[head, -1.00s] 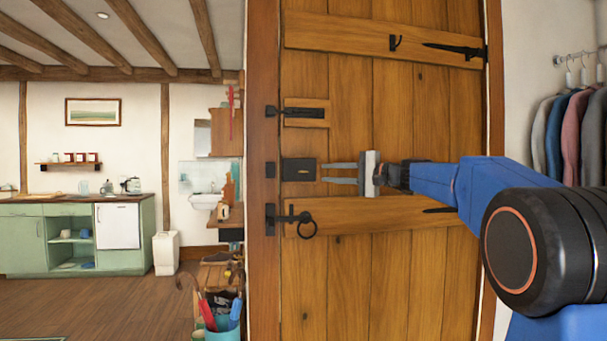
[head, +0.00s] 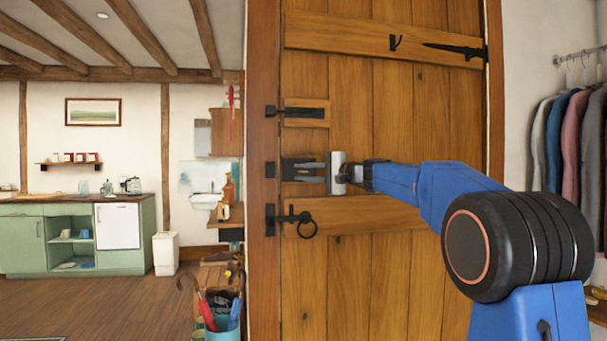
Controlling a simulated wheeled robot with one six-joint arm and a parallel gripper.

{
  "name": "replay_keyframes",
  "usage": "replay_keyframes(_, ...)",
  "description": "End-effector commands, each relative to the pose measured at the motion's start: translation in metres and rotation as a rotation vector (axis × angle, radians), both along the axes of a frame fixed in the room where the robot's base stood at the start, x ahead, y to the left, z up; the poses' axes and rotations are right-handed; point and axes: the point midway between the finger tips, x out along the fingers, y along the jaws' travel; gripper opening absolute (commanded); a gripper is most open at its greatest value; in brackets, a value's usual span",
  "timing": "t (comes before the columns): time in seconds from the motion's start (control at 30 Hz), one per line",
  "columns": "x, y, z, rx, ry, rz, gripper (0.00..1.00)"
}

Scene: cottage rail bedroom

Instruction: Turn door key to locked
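The wooden plank door (head: 400,130) stands shut in its frame in the head view. A dark lock plate (head: 288,168) sits near the door's left edge, between an upper bolt (head: 304,113) and a latch with a ring handle (head: 308,229). My gripper (head: 287,171) reaches in from the right, its two grey fingers lying across the lock plate with a gap between them. The door key cannot be made out; the fingers and the dark plate hide that spot. I cannot tell whether anything is between the fingertips.
Coats (head: 570,140) hang on a rail at the right. An umbrella stand (head: 222,328) and a wooden bench (head: 216,275) stand left of the door frame. A green kitchen counter (head: 70,235) is farther back, with open floor before it.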

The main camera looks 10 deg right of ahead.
Motion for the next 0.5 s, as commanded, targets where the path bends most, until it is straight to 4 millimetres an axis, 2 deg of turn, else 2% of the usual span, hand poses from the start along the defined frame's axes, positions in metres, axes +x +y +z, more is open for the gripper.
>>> replay_keyframes(0.07, -0.0001, -0.0001, 0.0000, 0.000, 0.000, 0.000, 0.20)
replay_keyframes(0.13, -0.0001, -0.0001, 0.0000, 0.000, 0.000, 0.000, 0.04)
replay_keyframes(0.17, -0.0001, -0.0001, 0.0000, 0.000, 0.000, 0.000, 0.00)
replay_keyframes(0.5, 0.0000, -0.0003, -0.0004, -0.020, 0.000, 0.000, 0.00)
